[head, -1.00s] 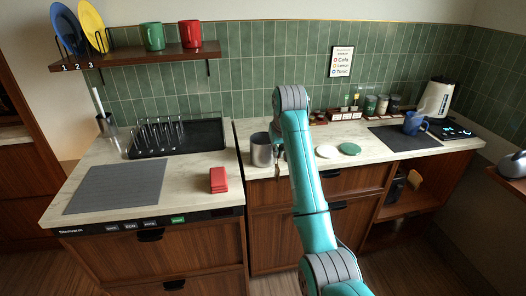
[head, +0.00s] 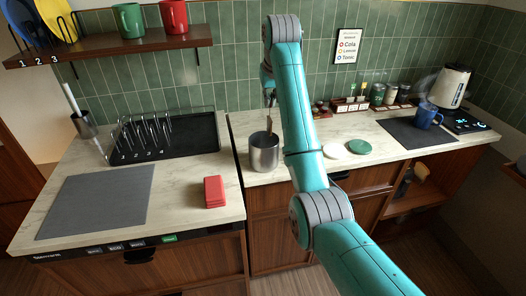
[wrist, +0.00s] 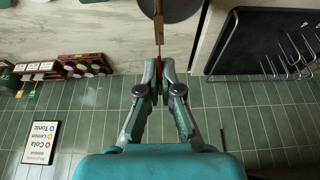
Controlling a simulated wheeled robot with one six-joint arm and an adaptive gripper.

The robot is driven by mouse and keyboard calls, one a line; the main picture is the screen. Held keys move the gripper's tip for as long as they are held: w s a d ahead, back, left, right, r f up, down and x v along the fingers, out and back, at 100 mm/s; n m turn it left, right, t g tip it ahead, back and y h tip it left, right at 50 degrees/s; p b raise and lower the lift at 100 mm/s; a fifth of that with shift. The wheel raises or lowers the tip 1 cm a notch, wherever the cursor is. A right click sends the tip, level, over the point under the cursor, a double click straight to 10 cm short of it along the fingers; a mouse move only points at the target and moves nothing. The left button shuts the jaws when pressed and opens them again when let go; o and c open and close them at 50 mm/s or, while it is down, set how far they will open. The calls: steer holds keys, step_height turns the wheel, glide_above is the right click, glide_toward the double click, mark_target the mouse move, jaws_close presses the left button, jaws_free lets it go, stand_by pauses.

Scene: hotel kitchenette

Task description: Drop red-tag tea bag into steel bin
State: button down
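The steel bin (head: 264,158) is a grey open cylinder on the counter, just right of the gap between the counters. In the wrist view its dark round mouth (wrist: 180,9) is cut by the top edge. My gripper (head: 268,94) is above the bin, pointing down. In the wrist view my gripper (wrist: 159,74) is closed on the small red tag, of which only a sliver shows. The brown tea bag (head: 269,124) hangs from it on a string, its lower end at the bin's mouth; exact depth is unclear. It also shows in the wrist view (wrist: 158,25).
A black dish rack tray (head: 185,140) stands left of the bin, with a red block (head: 214,191) in front. White (head: 334,151) and green (head: 358,147) discs lie to the right. A condiment rack (head: 350,106) stands behind.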

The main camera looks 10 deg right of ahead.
mark_target(270, 119)
steer(key=shift+f, duration=2.2)
steer(key=c, duration=1.2)
jaws_free()
steer(key=shift+c, duration=0.2)
